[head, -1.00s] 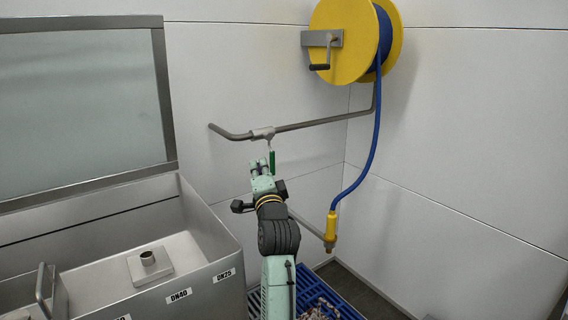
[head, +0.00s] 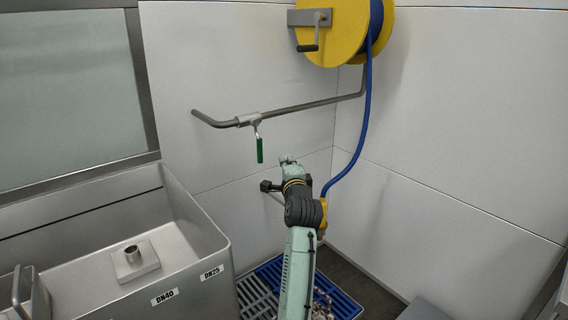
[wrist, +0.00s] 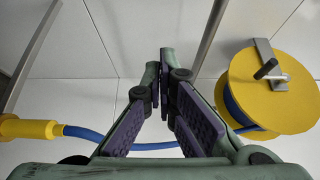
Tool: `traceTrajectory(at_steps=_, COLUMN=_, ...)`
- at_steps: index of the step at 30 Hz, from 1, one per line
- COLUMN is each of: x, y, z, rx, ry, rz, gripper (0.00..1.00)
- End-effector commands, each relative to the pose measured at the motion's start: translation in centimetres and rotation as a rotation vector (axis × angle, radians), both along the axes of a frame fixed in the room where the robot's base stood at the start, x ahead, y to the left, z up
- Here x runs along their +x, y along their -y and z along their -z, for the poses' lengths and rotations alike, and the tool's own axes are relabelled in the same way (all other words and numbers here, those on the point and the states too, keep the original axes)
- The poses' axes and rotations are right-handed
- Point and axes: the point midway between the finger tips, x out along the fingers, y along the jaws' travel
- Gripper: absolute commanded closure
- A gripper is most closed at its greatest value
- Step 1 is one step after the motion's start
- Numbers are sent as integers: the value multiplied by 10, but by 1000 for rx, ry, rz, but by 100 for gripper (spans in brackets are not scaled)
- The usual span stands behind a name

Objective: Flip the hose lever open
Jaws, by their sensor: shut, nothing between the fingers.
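The hose lever has a green handle (head: 260,150) and hangs straight down from a valve (head: 248,119) on the grey wall pipe (head: 300,106). My gripper (head: 287,158) is shut and empty. In the head view it appears just right of the green handle and slightly lower, with a gap between them. In the wrist view my gripper's fingers (wrist: 163,65) are nearly together, with bare wall beyond the tips. I cannot make out the green handle in the wrist view. The blue hose (head: 364,125) runs down from the yellow reel (head: 345,45), which also shows in the wrist view (wrist: 270,90).
A steel tank (head: 190,255) with a raised glass lid (head: 60,90) stands at the left. A yellow hose nozzle (wrist: 30,128) shows at the left of the wrist view. A blue grate (head: 265,272) lies on the floor. The wall around the lever is clear.

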Motion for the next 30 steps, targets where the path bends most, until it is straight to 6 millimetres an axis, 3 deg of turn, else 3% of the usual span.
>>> traceTrajectory(at_steps=3, x=26, y=-2, z=-3, rx=-1, ry=-3, rz=0, gripper=100)
traceTrajectory(at_steps=12, x=74, y=-7, z=-2, rx=0, ry=-2, rz=0, gripper=100)
traceTrajectory(at_steps=19, x=58, y=-36, z=-2, rx=-2, ry=-1, rz=-2, gripper=100)
traceTrajectory(at_steps=30, x=54, y=-43, z=0, rx=-1, ry=0, rz=0, gripper=100)
